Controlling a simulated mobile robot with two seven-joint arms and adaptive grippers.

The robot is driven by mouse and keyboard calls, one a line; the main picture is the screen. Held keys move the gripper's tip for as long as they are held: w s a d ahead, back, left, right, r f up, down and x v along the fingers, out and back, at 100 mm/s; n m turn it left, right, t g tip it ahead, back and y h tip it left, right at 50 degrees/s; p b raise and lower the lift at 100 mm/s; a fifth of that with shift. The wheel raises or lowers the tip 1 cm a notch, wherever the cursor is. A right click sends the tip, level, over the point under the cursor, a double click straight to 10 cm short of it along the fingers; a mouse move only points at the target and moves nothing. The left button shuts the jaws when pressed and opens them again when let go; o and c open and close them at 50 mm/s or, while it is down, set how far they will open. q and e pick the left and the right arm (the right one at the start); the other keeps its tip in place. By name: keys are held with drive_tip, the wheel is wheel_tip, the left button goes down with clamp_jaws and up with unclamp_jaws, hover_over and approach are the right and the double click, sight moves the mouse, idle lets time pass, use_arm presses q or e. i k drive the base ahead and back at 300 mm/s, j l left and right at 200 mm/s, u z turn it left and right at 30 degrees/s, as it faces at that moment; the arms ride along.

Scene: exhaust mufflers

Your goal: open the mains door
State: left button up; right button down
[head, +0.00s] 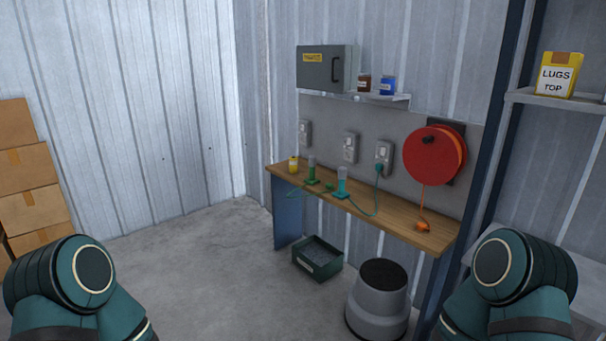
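A grey mains box (327,69) is on the back wall above the workbench, at the left end of a small shelf. Its front door is shut. The door has a yellow label (313,57) at its upper left and a dark upright handle (335,69) on its right side. My teal arms show only as rounded links at the lower left and lower right. Neither gripper is in view.
Sockets and a red reel (434,155) are on the wall. A green crate (317,259) and a grey bin (378,301) stand in front. Boxes (30,170) are stacked left. The middle floor is clear.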

sight(319, 67)
drive_tip(key=i+z, duration=0.15)
drive_tip(key=i, duration=0.3)
drive_tip(key=i+j+z, duration=0.15)
drive_tip(key=i, duration=0.3)
drive_tip(key=i+j+z, duration=0.15)
drive_tip(key=i, duration=0.3)
drive_tip(key=i+j+z, duration=0.25)
drive_tip(key=i+z, duration=0.15)
drive_tip(key=i+j+z, duration=0.4)
drive_tip(key=i, duration=0.05)
